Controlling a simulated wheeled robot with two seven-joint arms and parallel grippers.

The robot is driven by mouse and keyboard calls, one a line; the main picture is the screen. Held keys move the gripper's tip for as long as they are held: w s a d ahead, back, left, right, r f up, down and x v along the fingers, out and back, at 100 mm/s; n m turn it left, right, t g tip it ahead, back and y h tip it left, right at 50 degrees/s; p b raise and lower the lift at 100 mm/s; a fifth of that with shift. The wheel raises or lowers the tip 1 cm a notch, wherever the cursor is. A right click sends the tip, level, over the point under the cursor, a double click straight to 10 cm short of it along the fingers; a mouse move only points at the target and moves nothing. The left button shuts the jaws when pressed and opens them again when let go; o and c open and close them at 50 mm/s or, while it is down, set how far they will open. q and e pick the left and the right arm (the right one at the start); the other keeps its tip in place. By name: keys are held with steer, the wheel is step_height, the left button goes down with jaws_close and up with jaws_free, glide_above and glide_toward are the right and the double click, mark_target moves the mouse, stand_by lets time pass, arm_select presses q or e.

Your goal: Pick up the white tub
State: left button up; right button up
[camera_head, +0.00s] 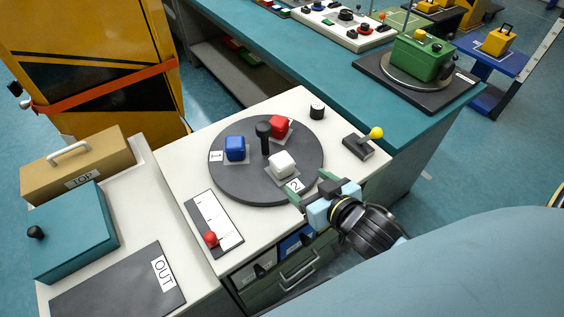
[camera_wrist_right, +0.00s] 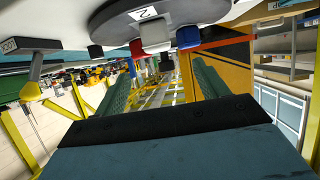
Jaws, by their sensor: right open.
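The white tub (camera_head: 282,165) is a small rounded white block on a grey pad, near the front right of the dark round turntable (camera_head: 231,183), beside the label "2". In the right wrist view, which looks upside down, the white tub (camera_wrist_right: 154,32) is at the upper middle, beyond the fingers. My right gripper (camera_head: 309,186) has green fingers, spread open and empty, just to the right of and in front of the tub, apart from it. Its fingers also show in the right wrist view (camera_wrist_right: 163,85). My left gripper is not in view.
A blue tub (camera_head: 235,149) and a red tub (camera_head: 280,126) share the turntable, with a dark upright knob (camera_head: 264,135) between them. A yellow-tipped lever (camera_head: 367,143) stands at the right, a red-knobbed slider (camera_head: 213,221) at the front left. A dark OUT plate (camera_head: 115,286) lies bare.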

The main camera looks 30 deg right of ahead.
mark_target(285, 162)
steer(key=x, duration=0.8)
steer(key=shift+w+a+r, duration=0.1)
steer(key=shift+w+r, duration=0.05)
steer(key=x, duration=0.5)
steer(key=shift+w+d, duration=0.1)
steer(key=shift+d, duration=0.2)
steer(key=shift+r, duration=0.1)
steer(key=c, duration=1.1)
